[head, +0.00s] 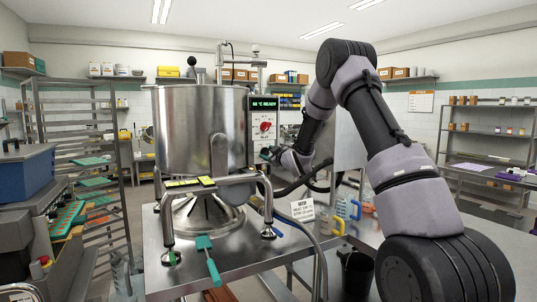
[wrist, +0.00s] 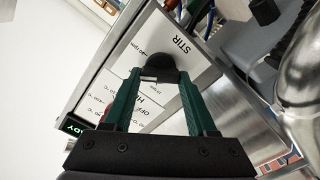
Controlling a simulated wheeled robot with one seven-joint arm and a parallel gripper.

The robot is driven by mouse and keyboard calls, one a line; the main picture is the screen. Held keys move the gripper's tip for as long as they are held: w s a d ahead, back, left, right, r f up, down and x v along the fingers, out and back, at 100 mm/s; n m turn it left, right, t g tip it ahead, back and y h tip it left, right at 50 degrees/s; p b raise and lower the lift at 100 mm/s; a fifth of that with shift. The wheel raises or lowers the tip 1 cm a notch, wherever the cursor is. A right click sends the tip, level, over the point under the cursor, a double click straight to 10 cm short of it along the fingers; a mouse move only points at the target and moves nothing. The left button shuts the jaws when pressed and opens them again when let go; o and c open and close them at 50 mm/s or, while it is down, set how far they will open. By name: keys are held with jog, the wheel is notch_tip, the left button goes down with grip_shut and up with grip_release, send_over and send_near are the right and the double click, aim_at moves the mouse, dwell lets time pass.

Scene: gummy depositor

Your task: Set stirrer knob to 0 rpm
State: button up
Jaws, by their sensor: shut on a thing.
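The stirrer knob (wrist: 158,62) is a dark round knob on the white panel (wrist: 112,75) marked STIR in the wrist view. My gripper (wrist: 160,76) has its two green fingers closed on the knob, one on each side. A small rpm label shows beside the knob, but its pointer setting is not readable. In the head view my gripper (head: 270,154) is at the lower part of the control box (head: 262,104), below a red knob (head: 265,127). The stirrer knob is hidden there behind my gripper.
A large steel kettle (head: 200,125) stands left of the control box on a steel table (head: 235,268). The green display (head: 264,104) reads READY. A cable and a small sign (head: 303,210) are below my arm. A tray rack (head: 80,150) stands at the left.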

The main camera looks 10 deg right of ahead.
jog(key=n, duration=0.3)
jog(key=shift+a+f+n, duration=0.1)
jog(key=shift+a+n, duration=0.05)
jog(key=shift+n, duration=0.25)
jog(key=n, duration=0.3)
jog(key=shift+n, duration=0.3)
jog(key=n, duration=0.3)
jog(key=shift+f+n, duration=0.15)
jog(key=shift+n, duration=0.25)
jog(key=n, duration=0.3)
jog(key=shift+f+n, duration=0.1)
jog(key=shift+n, duration=0.2)
jog(key=n, duration=0.3)
jog(key=shift+f+n, duration=0.1)
jog(key=shift+n, duration=0.2)
jog(key=shift+d+f+n, duration=0.1)
jog(key=shift+d+n, duration=0.05)
jog(key=shift+n, duration=2.4)
jog(key=shift+d+f+n, duration=0.1)
jog(key=shift+n, duration=2.45)
